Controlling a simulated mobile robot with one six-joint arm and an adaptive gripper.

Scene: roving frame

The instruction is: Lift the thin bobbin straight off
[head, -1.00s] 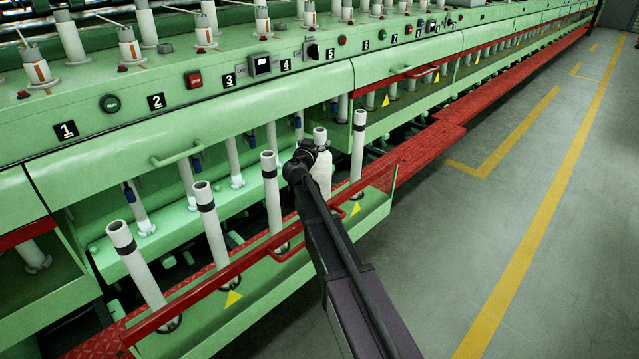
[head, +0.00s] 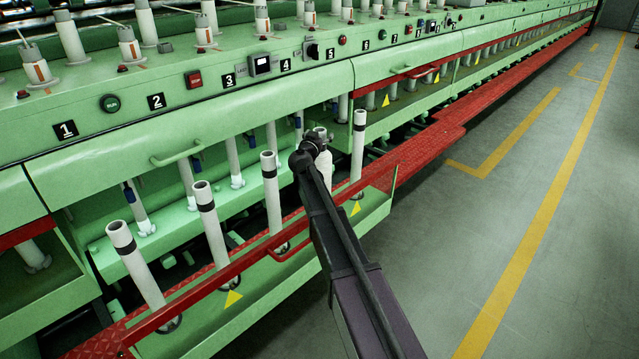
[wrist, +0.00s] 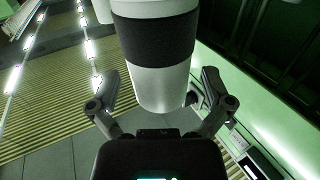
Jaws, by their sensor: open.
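Several thin white bobbins with black bands near their tops stand along the low green rail, such as the ones at the left (head: 140,270), (head: 210,222), (head: 271,190) and one to the right (head: 358,145). My gripper (head: 318,143) is at the upper part of a white bobbin (head: 323,172), which looks fuller below and is partly hidden by my arm. In the wrist view my gripper (wrist: 159,80) is open, one finger on each side of a white tube with a black band (wrist: 155,40). Contact cannot be told.
A red bar (head: 225,272) runs along the front of the bobbin row. The green numbered panel (head: 210,95) overhangs behind, with upper spindles above it. Neighbouring bobbins stand close on both sides. The grey floor (head: 520,220) at right is clear.

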